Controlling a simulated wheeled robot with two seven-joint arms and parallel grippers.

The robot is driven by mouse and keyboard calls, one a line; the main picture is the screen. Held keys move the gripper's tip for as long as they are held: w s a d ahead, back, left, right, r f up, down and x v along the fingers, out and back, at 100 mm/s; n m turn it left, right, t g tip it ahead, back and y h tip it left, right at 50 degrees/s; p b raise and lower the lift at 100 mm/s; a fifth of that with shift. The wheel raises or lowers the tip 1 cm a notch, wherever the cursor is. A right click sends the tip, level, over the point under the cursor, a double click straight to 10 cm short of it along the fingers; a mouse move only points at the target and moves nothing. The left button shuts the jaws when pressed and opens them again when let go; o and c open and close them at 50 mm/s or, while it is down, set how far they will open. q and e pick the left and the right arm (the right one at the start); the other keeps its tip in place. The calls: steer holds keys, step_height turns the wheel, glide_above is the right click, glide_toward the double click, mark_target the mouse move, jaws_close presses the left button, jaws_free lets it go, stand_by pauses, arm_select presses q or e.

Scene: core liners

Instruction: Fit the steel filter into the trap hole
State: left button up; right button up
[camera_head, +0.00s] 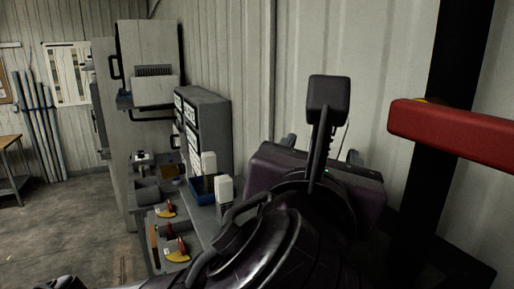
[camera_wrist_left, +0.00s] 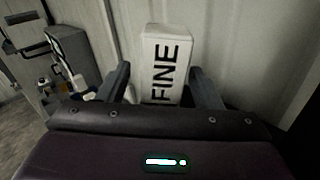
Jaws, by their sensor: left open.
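My left gripper (camera_head: 321,147) is raised in front of the wall, seen from behind in the head view. In the left wrist view its two fingers (camera_wrist_left: 163,87) stand apart. A white block marked FINE (camera_wrist_left: 166,62) shows between them, and I cannot tell whether they touch it. In the head view I cannot make out this block; my wrist may hide it. I cannot pick out the steel filter or the trap hole for sure in either view. My right gripper is not in view.
A workbench to the left carries a grey rack (camera_head: 213,133), two white blocks (camera_head: 224,189) by a blue bin (camera_head: 203,191), and red-and-yellow parts (camera_head: 177,249). A red bar (camera_head: 455,130) crosses a black post at the right. Floor at far left is clear.

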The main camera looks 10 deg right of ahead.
arm_select(q)
steer(key=shift+s, duration=0.1)
steer(key=c, duration=1.1)
steer(key=shift+d, duration=0.1)
